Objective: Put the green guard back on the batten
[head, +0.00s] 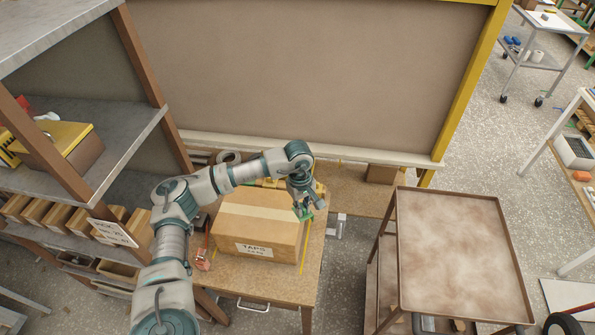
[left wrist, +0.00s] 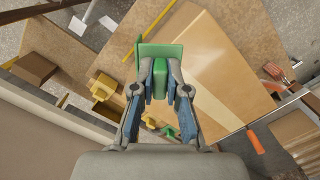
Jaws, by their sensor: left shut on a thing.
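The green guard (head: 304,212) is in my left gripper (head: 303,203), above the right side of the cardboard box on the bench. In the left wrist view the guard (left wrist: 160,52) shows as a flat green plate with a block between the two fingertips (left wrist: 160,78). The gripper is shut on it, and the guard is clear of the box in view. A pale strip (head: 380,156), which looks like the batten, runs along the foot of the big brown panel beyond the gripper. My arm covers part of it. My right gripper is not in view.
The box marked TAPS (head: 258,228) fills much of the wooden bench (head: 270,286). Yellow pieces (left wrist: 103,88) lie near the gripper. Shelving (head: 100,130) stands at the left, a brown cart (head: 455,250) at the right. An orange-handled tool (left wrist: 256,142) lies by the box.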

